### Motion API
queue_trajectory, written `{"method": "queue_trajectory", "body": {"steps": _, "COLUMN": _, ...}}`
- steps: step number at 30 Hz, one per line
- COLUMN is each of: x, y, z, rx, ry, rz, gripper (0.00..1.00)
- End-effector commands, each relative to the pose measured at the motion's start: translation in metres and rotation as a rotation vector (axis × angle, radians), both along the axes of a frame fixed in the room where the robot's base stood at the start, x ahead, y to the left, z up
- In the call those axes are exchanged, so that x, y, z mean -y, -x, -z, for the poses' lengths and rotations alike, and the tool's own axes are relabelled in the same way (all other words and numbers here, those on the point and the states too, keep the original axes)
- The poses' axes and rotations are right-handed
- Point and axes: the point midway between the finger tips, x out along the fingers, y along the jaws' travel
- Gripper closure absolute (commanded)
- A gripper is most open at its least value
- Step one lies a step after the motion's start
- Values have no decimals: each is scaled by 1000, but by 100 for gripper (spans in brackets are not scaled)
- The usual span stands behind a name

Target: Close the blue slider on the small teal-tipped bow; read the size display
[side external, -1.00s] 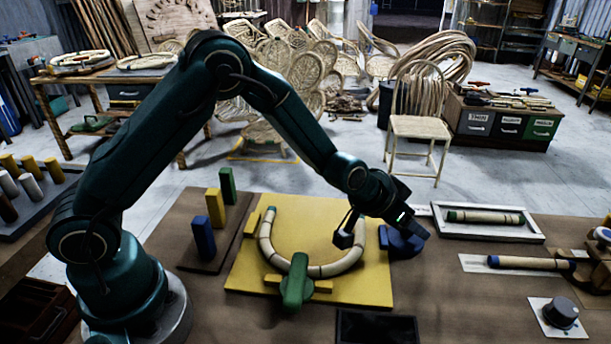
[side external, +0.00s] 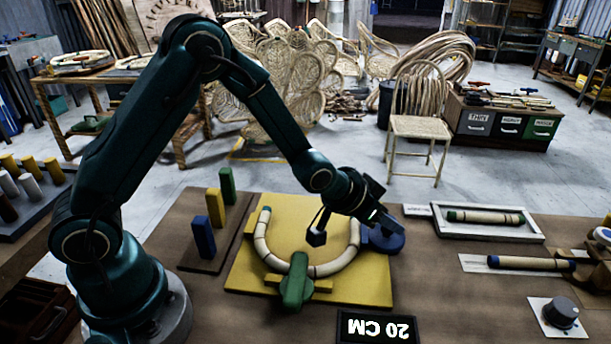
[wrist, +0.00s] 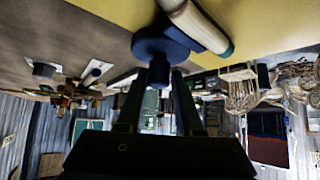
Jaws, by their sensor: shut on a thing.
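A pale jointed bow (side external: 274,258) lies in a U on the yellow board (side external: 350,290); its left tip in the side view is teal. The green clamp (side external: 297,283) stands over the bottom of the curve. The blue slider (side external: 386,240) is at the bow's right arm and seems to touch it. My gripper (side external: 382,221) is shut on the slider's knob (wrist: 158,72). In the wrist view, the slider's round base (wrist: 160,42) sits against the bow near a teal tip (wrist: 228,48). The size display (side external: 377,328) is lit and reads 20 CM, upside down.
Blue, yellow and green posts (side external: 215,208) stand on a brown base left of the board. A white tray (side external: 487,233) with a rattan piece, another blue-tipped piece (side external: 530,263) and a dark knob (side external: 560,312) are at the right. Bare tabletop lies between.

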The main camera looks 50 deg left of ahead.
Motion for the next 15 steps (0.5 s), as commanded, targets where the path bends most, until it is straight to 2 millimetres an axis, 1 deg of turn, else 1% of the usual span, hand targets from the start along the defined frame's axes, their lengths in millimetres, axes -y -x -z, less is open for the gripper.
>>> {"method": "queue_trajectory", "body": {"steps": 1, "x": -7, "y": 3, "z": 1, "rx": -9, "ry": 0, "rz": -14, "gripper": 100}}
{"method": "queue_trajectory", "body": {"steps": 11, "x": -8, "y": 6, "z": 3, "rx": -19, "ry": 1, "rz": -15, "gripper": 98}}
{"method": "queue_trajectory", "body": {"steps": 12, "x": -9, "y": 6, "z": 4, "rx": -20, "ry": 0, "rz": -16, "gripper": 42}}
{"method": "queue_trajectory", "body": {"steps": 13, "x": -8, "y": 6, "z": 4, "rx": -20, "ry": 0, "rz": -16, "gripper": 39}}
{"method": "queue_trajectory", "body": {"steps": 15, "x": -8, "y": 6, "z": 3, "rx": -18, "ry": 0, "rz": -14, "gripper": 39}}
